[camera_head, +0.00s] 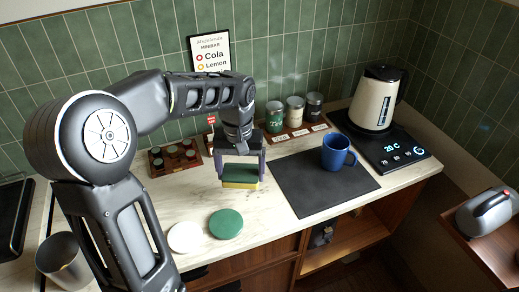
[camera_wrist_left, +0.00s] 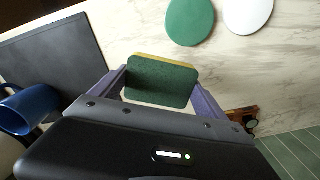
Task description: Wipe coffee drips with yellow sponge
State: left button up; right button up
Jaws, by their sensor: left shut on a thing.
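My left gripper (camera_head: 240,168) is shut on the sponge (camera_head: 240,184), fingers at its two ends. The sponge has a dark green face and a yellow layer, and is at or just above the pale marble counter, left of the dark mat; contact cannot be told. In the left wrist view the sponge (camera_wrist_left: 160,82) sits between the purple-grey fingers (camera_wrist_left: 160,90), its green face toward the camera. My right gripper is not in view.
A blue mug (camera_head: 336,152) stands on the dark mat (camera_head: 305,184). Green (camera_head: 226,223) and white (camera_head: 186,237) discs lie in front-left. Jars (camera_head: 295,112), a small rack (camera_head: 174,157) and a menu sign (camera_head: 210,55) stand behind. A kettle (camera_head: 375,98) is at right.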

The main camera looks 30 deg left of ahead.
pick_arm(q)
jog(key=shift+w+r, duration=0.1)
jog(key=shift+r, duration=0.05)
jog(key=shift+s, duration=0.25)
